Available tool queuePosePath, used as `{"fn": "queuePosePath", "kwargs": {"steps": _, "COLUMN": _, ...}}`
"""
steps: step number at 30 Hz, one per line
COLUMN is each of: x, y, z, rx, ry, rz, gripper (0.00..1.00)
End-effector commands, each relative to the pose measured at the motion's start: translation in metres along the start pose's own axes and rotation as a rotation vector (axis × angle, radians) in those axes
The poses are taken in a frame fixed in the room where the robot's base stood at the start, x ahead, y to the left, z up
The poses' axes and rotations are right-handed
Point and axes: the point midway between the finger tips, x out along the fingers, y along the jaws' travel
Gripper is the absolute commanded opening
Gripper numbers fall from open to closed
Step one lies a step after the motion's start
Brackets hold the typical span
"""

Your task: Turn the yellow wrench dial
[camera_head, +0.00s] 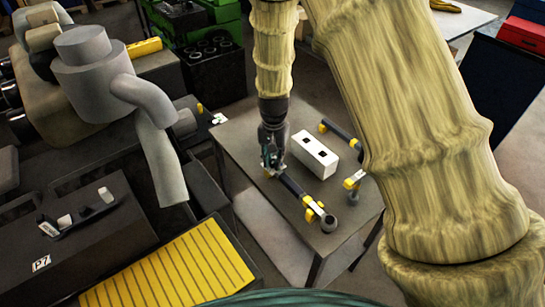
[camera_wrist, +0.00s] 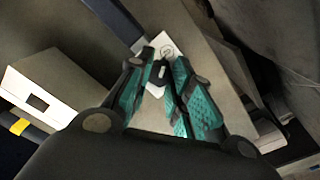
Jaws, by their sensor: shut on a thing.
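A wrench with a dark handle (camera_head: 293,186) lies on the grey table, with yellow parts (camera_head: 311,211) near its round grey head (camera_head: 328,223). My gripper (camera_head: 270,166) is low over the table at the opposite end of this handle. In the wrist view, my gripper's teal fingers (camera_wrist: 160,82) close around a small dark piece (camera_wrist: 159,72) against a white card with a round mark (camera_wrist: 166,48). A dark bar (camera_wrist: 121,24), apparently the handle, runs just beyond the left finger. I cannot tell whether the held piece belongs to the wrench.
A white block with dark square holes (camera_head: 314,160) stands beside the wrench on the table (camera_head: 240,132); it also shows in the wrist view (camera_wrist: 62,82). Other yellow-and-black tools (camera_head: 338,131) lie behind it. An engine with grey pipes (camera_head: 95,72) stands left.

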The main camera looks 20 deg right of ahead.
Motion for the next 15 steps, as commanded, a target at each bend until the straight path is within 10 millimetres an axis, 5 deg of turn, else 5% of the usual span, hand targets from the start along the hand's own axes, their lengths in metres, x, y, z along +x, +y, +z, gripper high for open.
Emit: {"fn": "queuePosePath", "kwargs": {"steps": 15, "x": 0.0027, "y": 0.0022, "z": 0.0003, "rx": 0.066, "ry": -0.001, "rz": 0.003, "gripper": 0.00}}
